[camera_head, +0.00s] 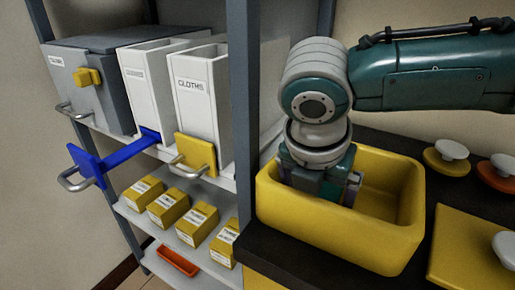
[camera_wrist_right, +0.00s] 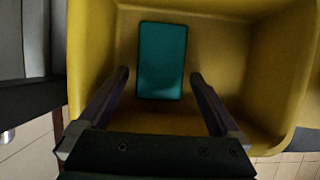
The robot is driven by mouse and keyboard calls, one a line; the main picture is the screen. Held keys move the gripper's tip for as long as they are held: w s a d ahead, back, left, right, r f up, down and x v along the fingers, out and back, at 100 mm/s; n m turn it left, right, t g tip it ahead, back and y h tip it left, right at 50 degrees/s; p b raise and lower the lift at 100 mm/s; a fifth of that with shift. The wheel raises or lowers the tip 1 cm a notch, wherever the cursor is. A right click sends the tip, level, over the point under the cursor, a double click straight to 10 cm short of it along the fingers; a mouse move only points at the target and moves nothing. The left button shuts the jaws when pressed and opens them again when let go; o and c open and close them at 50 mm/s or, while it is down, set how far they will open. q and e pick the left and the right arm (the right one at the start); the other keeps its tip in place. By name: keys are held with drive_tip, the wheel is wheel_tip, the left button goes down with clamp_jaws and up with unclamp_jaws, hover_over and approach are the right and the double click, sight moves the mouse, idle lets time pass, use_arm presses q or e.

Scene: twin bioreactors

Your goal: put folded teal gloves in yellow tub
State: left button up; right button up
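The yellow tub (camera_head: 340,236) stands on the dark counter at the right. My right gripper (camera_head: 322,188) reaches down into its left part, and the tub's front wall hides the fingertips. In the right wrist view the right gripper (camera_wrist_right: 160,76) is open, with its two fingers apart. The folded teal gloves (camera_wrist_right: 162,58) show as a flat teal rectangle inside the tub (camera_wrist_right: 225,55), between and beyond the fingertips. Neither finger appears to touch them. The gloves are hidden in the head view. My left gripper is not in view.
A grey shelf post (camera_head: 243,110) stands close to the tub's left. The shelf holds white bins, one labelled CLOTHS (camera_head: 195,100), and several yellow boxes (camera_head: 168,208). Yellow and orange knobbed lids (camera_head: 447,160) and a yellow panel (camera_head: 470,250) lie right of the tub.

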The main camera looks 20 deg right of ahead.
drive_tip(key=p+v, duration=0.3)
drive_tip(key=v, duration=0.8)
drive_tip(key=shift+a+r, duration=0.15)
drive_tip(key=shift+r, duration=0.2)
drive_tip(key=s+a+f+m+y, duration=0.4)
drive_tip(key=s+a+m+y, duration=0.2)
drive_tip(key=s+a+m, duration=0.4)
drive_tip(key=s+d+f+m+h, duration=0.2)
drive_tip(key=s+d+m, duration=0.7)
drive_tip(key=m, duration=0.5)
drive_tip(key=d+f, duration=0.1)
drive_tip(key=d, duration=0.1)
drive_tip(key=shift+d+f+t, duration=0.2)
drive_tip(key=shift+d+t, duration=0.1)
